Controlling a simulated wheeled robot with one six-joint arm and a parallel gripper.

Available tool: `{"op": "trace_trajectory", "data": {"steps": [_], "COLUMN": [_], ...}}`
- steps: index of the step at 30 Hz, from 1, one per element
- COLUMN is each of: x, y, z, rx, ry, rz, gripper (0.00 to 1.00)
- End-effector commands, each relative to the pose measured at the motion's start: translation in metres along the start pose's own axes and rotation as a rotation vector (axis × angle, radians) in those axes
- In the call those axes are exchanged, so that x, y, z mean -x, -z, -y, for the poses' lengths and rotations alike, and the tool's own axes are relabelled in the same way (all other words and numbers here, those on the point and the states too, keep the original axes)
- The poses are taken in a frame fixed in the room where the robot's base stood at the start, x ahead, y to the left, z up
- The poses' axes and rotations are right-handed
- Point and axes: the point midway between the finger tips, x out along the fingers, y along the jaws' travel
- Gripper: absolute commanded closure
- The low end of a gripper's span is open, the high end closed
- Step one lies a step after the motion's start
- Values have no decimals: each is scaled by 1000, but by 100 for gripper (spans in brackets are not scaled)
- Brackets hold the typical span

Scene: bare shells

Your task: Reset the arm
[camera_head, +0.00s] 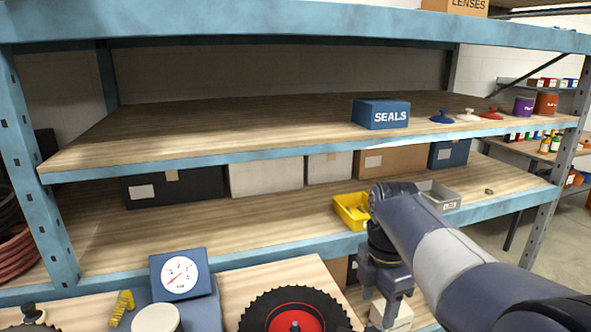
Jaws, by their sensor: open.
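My gripper (384,290) hangs at the end of my arm, which reaches in from the lower right. It points down in front of the shelf's lower board, and its fingers are open. A small pale block (391,316) shows just below the fingers. I cannot tell whether they touch it, but the jaws look empty. The arm hides part of the grey bin and the board behind it.
A blue shelf rack (300,160) spans the view, with a blue SEALS box (381,114) on its upper board. A yellow bin (352,210) and a grey bin (440,196) stand close behind my arm. A gauge (181,275) and a black-red wheel (295,312) are in front.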

Motion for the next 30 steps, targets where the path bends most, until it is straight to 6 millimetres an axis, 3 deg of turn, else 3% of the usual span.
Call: {"op": "trace_trajectory", "data": {"steps": [5, 21, 30], "x": [37, -75, -74], "y": [0, 0, 0], "z": [0, 1, 0], "rx": [0, -1, -247], "ry": [-5, 6, -1], "rz": [2, -2, 0], "gripper": [43, 43, 43]}}
